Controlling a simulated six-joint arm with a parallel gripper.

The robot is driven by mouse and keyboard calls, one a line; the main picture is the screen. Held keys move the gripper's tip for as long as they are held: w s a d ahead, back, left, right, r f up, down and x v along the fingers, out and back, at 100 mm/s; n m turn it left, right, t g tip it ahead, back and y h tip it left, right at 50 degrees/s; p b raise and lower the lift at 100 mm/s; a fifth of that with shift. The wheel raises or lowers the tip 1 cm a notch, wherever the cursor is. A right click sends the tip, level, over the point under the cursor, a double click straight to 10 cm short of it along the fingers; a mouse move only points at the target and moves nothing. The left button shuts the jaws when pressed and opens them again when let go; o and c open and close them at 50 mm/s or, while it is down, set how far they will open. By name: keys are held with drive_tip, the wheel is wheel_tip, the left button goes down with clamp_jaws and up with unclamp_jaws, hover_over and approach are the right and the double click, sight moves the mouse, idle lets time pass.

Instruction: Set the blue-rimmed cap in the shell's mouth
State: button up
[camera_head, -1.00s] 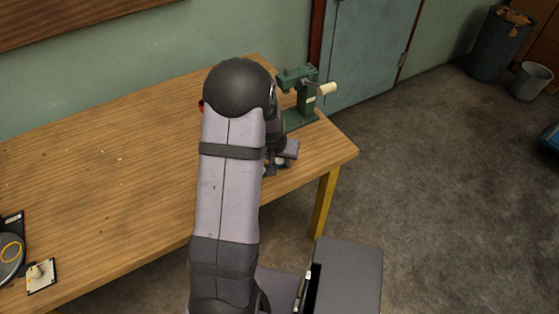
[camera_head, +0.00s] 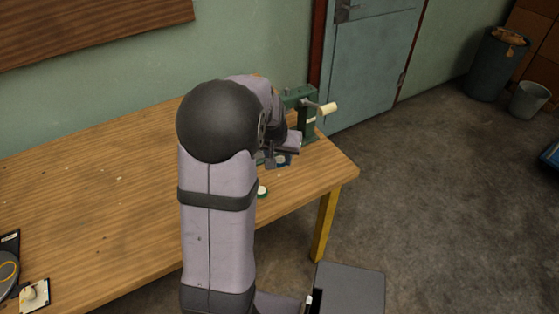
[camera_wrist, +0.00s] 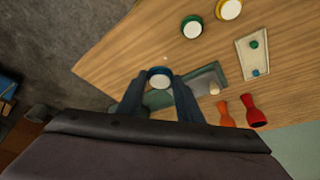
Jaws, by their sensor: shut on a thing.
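The white cap (camera_wrist: 159,80) with a dark blue edge sits between my gripper's fingertips (camera_wrist: 160,86) in the wrist view. My gripper is shut on it, above the table. In the head view my gripper (camera_head: 276,158) is partly hidden behind my arm, near the green press. An orange goblet-shaped piece (camera_wrist: 223,110) and a red one (camera_wrist: 256,112) show to the right of the gripper in the wrist view. I cannot tell which is the shell, and no open mouth is clear.
The green press (camera_head: 307,115) with a cream handle stands at the table's far right corner. A green-rimmed cap (camera_wrist: 192,27), a yellow-rimmed cap (camera_wrist: 229,9) and a pale tray (camera_wrist: 253,60) with small knobs lie on the table (camera_head: 100,190). The table's middle is mostly clear.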

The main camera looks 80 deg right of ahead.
drive_tip(key=shift+w+a+r+p, duration=0.1)
drive_tip(key=shift+w+r+p, duration=0.25)
drive_tip(key=shift+r+p, duration=0.4)
drive_tip(key=w+d+n+p, duration=0.2)
drive_tip(key=w+d+p, duration=0.4)
drive_tip(key=p, duration=0.7)
drive_tip(key=w+d+r+m, duration=0.2)
drive_tip(key=d+r, duration=0.4)
drive_tip(key=d, duration=0.1)
drive_tip(key=shift+w+d, duration=0.3)
drive_tip(key=shift+w, duration=0.1)
drive_tip(key=shift+f, duration=0.25)
